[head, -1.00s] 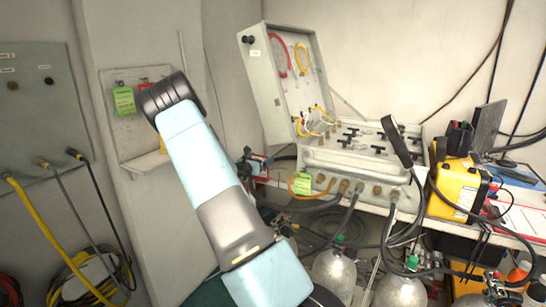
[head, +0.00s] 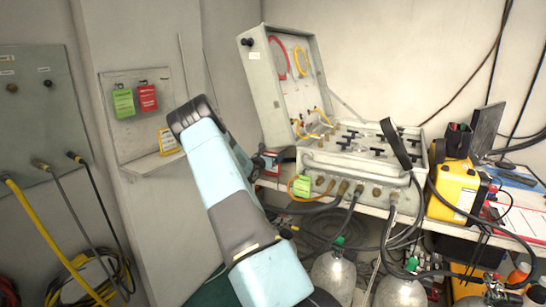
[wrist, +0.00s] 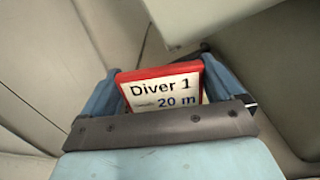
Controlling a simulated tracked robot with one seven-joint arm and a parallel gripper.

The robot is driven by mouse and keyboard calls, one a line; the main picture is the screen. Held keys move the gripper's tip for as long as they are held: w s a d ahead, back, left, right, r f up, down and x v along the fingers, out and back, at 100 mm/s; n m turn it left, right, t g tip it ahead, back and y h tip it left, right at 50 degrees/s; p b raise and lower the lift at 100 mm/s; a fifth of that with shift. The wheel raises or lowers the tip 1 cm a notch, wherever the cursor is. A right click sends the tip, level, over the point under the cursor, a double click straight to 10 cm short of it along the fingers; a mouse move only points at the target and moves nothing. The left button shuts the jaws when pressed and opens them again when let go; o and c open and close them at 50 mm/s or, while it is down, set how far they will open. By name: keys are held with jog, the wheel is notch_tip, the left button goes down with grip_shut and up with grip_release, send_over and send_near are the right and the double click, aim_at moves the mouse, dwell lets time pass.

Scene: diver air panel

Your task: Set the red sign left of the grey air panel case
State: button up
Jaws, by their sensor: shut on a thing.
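The red sign (wrist: 164,86) has a red border and a white face reading "Diver 1" and "20 m". My gripper (wrist: 160,76) is shut on it, with one blue finger at each side, in the wrist view. The grey air panel case (head: 322,170) stands open on the bench in the head view, its lid (head: 262,85) raised at the left. My arm hides most of the bench left of the case. A small red-edged thing (head: 271,163) shows between my arm and the case; I cannot tell if it is the held sign.
A green tag (head: 123,102) and a red tag (head: 147,97) hang on the wall board above a small shelf. A yellow unit (head: 458,188) stands right of the case. Hoses and gas cylinders (head: 333,275) crowd the space below the bench.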

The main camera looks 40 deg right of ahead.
jog(key=o, duration=1.1)
jog(key=v, duration=1.2)
jog(key=s+a+r+m+g+y, duration=0.25)
jog(key=s+a+r+m, duration=0.25)
jog(key=s+r+m, duration=0.25)
jog(key=s+a+r+m+g+y, duration=0.2)
jog(key=s+a+r+m+g, duration=0.3)
jog(key=s, duration=0.4)
jog(key=s+a+r+m+t+y, duration=0.2)
jog(key=s+a+r+m+y, duration=0.1)
jog(key=s+a, duration=0.6)
jog(key=s+a+r+m+t+y, duration=0.2)
jog(key=s+a+y, duration=0.3)
jog(key=s+a, duration=0.3)
jog(key=s+a+r+m+t+y, duration=0.2)
jog(key=s+a+r+m+y, duration=0.2)
jog(key=s+a, duration=0.5)
jog(key=shift+s+a+r+m, duration=0.1)
jog(key=shift+a+m, duration=0.1)
jog(key=shift+a, duration=0.5)
jog(key=shift+s+a+r+m, duration=0.15)
jog(key=shift+a, duration=0.55)
jog(key=shift+s+a+r+m, duration=0.1)
jog(key=shift+a+m, duration=0.1)
jog(key=shift+a, duration=0.5)
